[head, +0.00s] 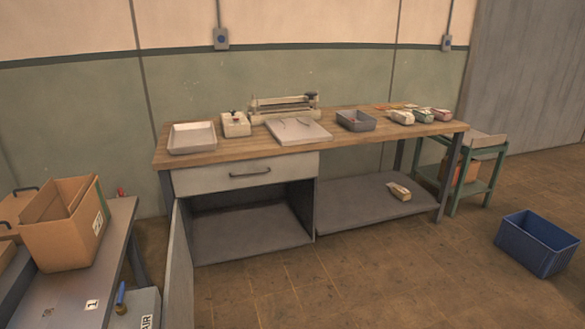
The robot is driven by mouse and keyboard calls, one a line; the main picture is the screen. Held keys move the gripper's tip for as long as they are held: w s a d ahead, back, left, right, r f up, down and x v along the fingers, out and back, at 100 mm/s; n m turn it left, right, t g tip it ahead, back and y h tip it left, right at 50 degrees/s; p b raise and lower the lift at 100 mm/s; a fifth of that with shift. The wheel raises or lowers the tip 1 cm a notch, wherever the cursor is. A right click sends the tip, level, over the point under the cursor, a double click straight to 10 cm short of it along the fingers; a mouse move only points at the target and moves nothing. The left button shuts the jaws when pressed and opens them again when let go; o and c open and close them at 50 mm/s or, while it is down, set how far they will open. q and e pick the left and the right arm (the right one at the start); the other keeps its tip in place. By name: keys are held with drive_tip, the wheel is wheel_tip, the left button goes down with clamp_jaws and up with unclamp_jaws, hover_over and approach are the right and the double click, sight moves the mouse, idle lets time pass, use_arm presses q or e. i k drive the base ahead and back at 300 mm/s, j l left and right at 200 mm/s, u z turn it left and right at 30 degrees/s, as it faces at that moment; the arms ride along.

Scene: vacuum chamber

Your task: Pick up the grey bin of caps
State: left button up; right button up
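A small dark grey bin (356,126) stands upright on the wooden workbench (235,148), right of the bench's middle. Some small reddish-brown items show inside it, too small to make out as caps. Neither of my grippers is in the head view. Nothing touches or covers the grey bin.
A light tray (192,138), a white box (235,124), a sealer-like device (283,105) and a pale board (298,131) share the bench. Several small packs lie at its right end. A cardboard box (65,224) stands front left, a blue crate (537,243) right. Floor in front is clear.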

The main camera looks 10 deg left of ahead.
sight(356, 121)
drive_tip(key=i+l, duration=0.25)
drive_tip(key=i, duration=0.3)
drive_tip(key=i+l, duration=0.25)
drive_tip(key=i, duration=0.25)
drive_tip(key=i+l+u, duration=0.1)
drive_tip(key=i+l, duration=0.15)
drive_tip(key=i, duration=0.3)
drive_tip(key=i+l, duration=0.3)
drive_tip(key=i, duration=0.25)
